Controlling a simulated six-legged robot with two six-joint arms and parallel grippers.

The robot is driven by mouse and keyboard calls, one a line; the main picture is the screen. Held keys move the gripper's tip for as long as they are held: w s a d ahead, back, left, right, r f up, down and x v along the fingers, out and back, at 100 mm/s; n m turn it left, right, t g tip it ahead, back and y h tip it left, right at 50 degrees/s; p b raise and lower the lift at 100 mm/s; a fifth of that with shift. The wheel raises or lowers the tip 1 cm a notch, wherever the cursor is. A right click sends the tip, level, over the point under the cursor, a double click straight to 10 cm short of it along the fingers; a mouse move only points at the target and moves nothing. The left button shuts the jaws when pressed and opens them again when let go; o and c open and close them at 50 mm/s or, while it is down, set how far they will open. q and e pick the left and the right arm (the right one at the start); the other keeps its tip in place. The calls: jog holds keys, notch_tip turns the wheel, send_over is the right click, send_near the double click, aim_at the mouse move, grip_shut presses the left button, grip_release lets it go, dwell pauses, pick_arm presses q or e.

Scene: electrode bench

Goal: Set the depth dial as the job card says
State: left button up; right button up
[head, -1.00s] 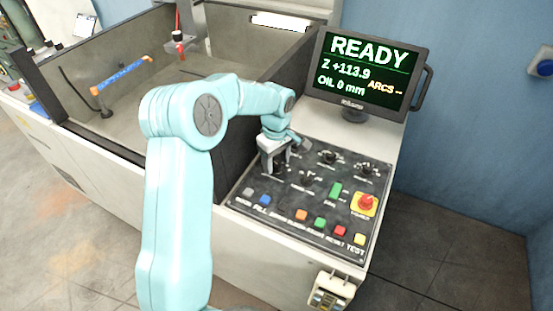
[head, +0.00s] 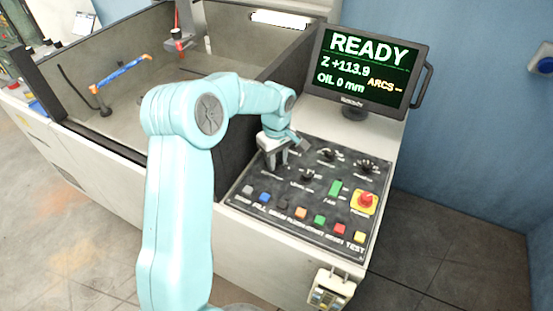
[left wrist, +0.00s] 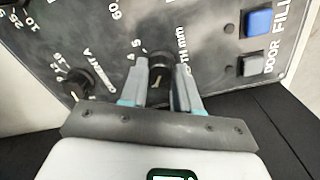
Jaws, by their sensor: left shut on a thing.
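The depth dial (left wrist: 158,62) is a dark round knob on the black control panel (left wrist: 115,30). In the left wrist view, partly hidden lettering ending in "TH mm" runs beside it. My left gripper (left wrist: 160,72) is shut on this dial, one finger on each side. In the head view the left gripper (head: 275,158) reaches down to the panel's far left part and hides the dial. The dial's exact setting cannot be read. My right gripper is not in view. I cannot make out a readable job card.
A "CURRENT A" dial (left wrist: 78,83) sits close to the left finger in the wrist view. Several coloured buttons line the panel's front, with a red emergency knob (head: 365,201) at right. The monitor (head: 366,68) reads READY, OIL 0 mm. An open tank (head: 110,45) lies left.

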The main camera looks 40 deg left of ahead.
pick_arm(q)
jog(key=m+b, duration=0.1)
jog(key=m, duration=0.2)
jog(key=shift+f, duration=0.1)
jog(key=m, duration=0.4)
jog(key=shift+m+b, duration=0.4)
jog(key=m, duration=0.4)
jog(key=shift+m, duration=0.3)
jog(key=m, duration=0.4)
jog(key=shift+m, duration=0.3)
jog(key=o, duration=1)
jog(key=shift+o, duration=0.2)
